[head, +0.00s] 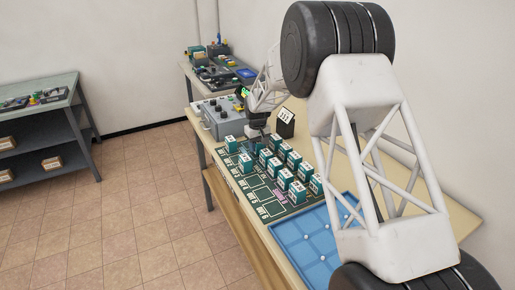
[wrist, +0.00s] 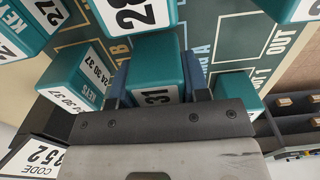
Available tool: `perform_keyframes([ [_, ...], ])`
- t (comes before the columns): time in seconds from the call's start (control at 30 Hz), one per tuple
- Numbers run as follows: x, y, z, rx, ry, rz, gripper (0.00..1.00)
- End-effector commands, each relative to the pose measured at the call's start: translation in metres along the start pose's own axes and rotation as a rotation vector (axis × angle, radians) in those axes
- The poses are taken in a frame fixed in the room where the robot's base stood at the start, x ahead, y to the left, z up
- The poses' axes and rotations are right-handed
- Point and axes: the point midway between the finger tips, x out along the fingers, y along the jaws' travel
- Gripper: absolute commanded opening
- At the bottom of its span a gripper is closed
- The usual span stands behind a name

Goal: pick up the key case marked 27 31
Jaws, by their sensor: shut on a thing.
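A teal key case (wrist: 155,68) with a white label shows between the two fingers of my gripper (wrist: 158,82) in the wrist view. The number 31 is readable on it; the rest of its label is hidden behind the gripper's plate. My gripper is shut on this case. In the head view my gripper (head: 257,128) is at the far end of the group of cases, and the held case is hard to make out there. I cannot tell whether the case is clear of the board.
Other teal cases (head: 283,179) stand close together on the dark marked board (head: 262,196). In the wrist view, cases marked 28 (wrist: 138,15) and 24 30 37 (wrist: 75,80) are close by. A code sign (head: 286,116), a grey control box (head: 219,117) and a blue tray (head: 318,262) are near.

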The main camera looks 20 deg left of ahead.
Motion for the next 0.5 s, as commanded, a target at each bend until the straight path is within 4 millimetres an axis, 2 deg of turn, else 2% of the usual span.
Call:
perform_keyframes([
  [0.5,-0.072,0.0,0.0,0.0,0.002,0.001,0.17],
])
